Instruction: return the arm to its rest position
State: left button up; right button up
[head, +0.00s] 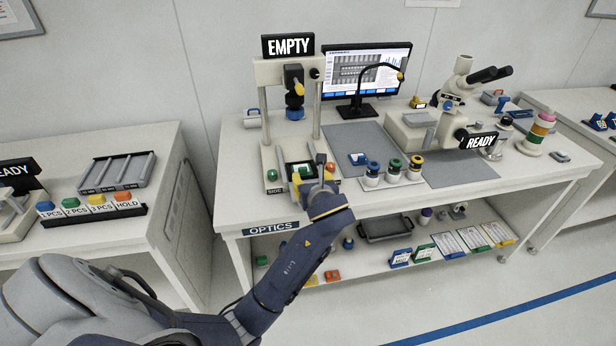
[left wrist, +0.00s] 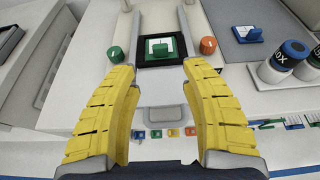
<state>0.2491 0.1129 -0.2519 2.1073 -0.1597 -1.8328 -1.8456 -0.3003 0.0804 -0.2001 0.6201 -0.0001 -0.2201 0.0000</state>
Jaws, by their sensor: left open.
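My left arm (head: 285,275) reaches from the lower left up to the front of the OPTICS bench. My left gripper (head: 322,172) is at the base of the stand under the EMPTY sign (head: 288,46). In the left wrist view its two yellow fingers (left wrist: 160,72) are spread wide with nothing between them. Ahead of the fingertips, a green-framed white piece (left wrist: 166,47) sits in a black nest on the stand's base. In the head view the gripper partly hides that base. My right gripper is in neither view.
A green knob (left wrist: 115,54) and an orange knob (left wrist: 208,46) flank the nest. Several capped bottles (head: 393,170) stand to its right, a microscope (head: 440,110) farther right. A side table (head: 150,200) with a tray stands left. Open floor lies between.

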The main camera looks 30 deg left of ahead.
pick_arm(q)
jog(key=shift+s+d+r, duration=0.1)
jog(key=shift+s+d, duration=0.05)
jog(key=shift+s, duration=0.05)
dwell(0.4)
jog(key=s+f+n+g+h, duration=0.1)
jog(key=s+f+n, duration=0.55)
jog(key=s, duration=0.35)
jog(key=s+f+n+g+h, duration=0.1)
jog(key=s+f+n+h, duration=0.1)
jog(key=s+f+n, duration=0.65)
jog(key=s+f+n+g+h, duration=0.1)
jog(key=s+f+n, duration=0.35)
jog(key=s, duration=0.75)
jog(key=s+d+f+n+g+h, duration=0.1)
jog(key=s+d+f+g+h, duration=0.15)
jog(key=f, duration=1.35)
jog(key=s+d+f+n+g+h, duration=0.1)
jog(key=d+f, duration=0.3)
jog(key=f, duration=1.2)
jog(key=s+f+n+g+h, duration=0.1)
jog(key=s+f+n+g, duration=0.1)
jog(key=s+f, duration=1.6)
jog(key=s, duration=0.3)
jog(key=shift+f, duration=0.2)
